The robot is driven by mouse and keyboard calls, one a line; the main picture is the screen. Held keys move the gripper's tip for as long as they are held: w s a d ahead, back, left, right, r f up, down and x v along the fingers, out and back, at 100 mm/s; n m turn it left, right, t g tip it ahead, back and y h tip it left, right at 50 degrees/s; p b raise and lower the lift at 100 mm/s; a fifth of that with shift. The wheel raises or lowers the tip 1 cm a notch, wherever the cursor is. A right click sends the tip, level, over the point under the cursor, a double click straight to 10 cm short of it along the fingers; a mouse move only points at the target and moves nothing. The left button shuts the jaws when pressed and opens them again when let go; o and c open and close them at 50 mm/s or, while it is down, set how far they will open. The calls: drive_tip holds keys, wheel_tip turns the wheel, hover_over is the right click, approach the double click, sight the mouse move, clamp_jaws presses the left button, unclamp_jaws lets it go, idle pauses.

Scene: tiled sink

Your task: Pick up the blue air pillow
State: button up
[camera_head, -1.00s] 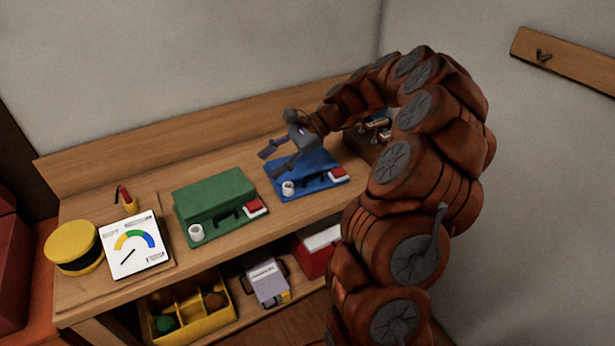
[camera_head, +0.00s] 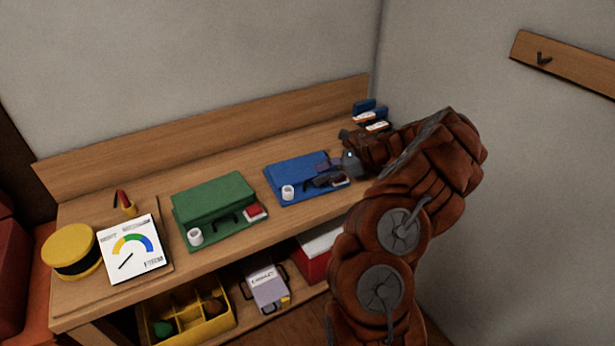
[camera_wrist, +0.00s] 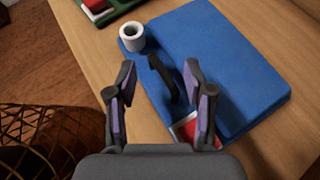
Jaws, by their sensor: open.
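The blue air pillow (camera_head: 290,173) looks like a flat blue pad with a raised block and a dark handle, lying on the wooden bench. It fills the upper right of the wrist view (camera_wrist: 215,50). A white roll (camera_head: 287,192) and a red-and-white piece (camera_wrist: 186,128) sit at its front edge. My gripper (camera_head: 318,174) is at its right side in the head view. In the wrist view my gripper (camera_wrist: 158,80) is open, its fingers on either side of the dark handle (camera_wrist: 161,77) in the picture. Nothing is held; I cannot tell whether it touches.
A green pad (camera_head: 215,200) lies to the left on the bench (camera_head: 160,225). A yellow round tin (camera_head: 70,250) and a gauge card (camera_head: 134,249) are farther left. Blue-and-white items (camera_head: 370,115) stand at the back right. A yellow divided bin (camera_head: 185,310) is below.

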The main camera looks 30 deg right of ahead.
sight(306, 172)
drive_tip(key=p+x, duration=0.1)
drive_tip(key=x, duration=0.1)
drive_tip(key=p+x, duration=0.1)
drive_tip(key=x, duration=0.1)
drive_tip(key=shift+s+a+r, duration=0.1)
drive_tip(key=shift+s+a, duration=0.1)
drive_tip(key=shift+a, duration=0.1)
drive_tip(key=shift+w+a+f, duration=0.15)
drive_tip(key=shift+a+f, duration=0.05)
drive_tip(key=shift+c, duration=0.4)
clamp_jaws()
